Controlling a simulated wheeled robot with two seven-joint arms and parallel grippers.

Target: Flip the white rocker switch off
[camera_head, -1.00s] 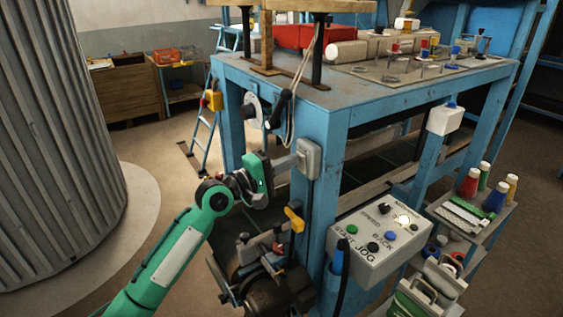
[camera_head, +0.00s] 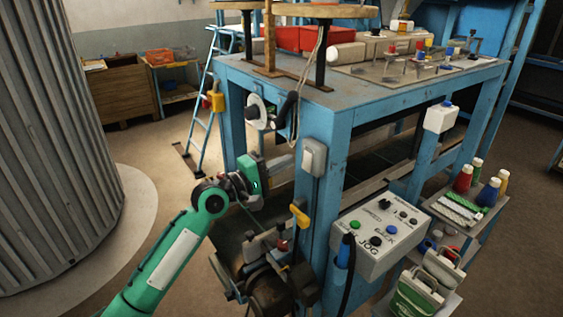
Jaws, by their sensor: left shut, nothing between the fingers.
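The white rocker switch (camera_head: 314,157) is in a pale box on the front blue leg of the machine table, with a cable running down from it. Its rocker is too small to read as on or off. My green left arm comes in from the lower left. My left gripper (camera_head: 284,163) is shut and empty, just left of the switch box and pointing at it. A small gap seems to lie between the fingertips and the box. My right gripper is not in view.
A grey control box (camera_head: 375,235) with coloured buttons is at lower right of the switch. A yellow handle (camera_head: 299,215) and a dark motor (camera_head: 268,290) are below the gripper. A black handle (camera_head: 287,108) sticks out above it.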

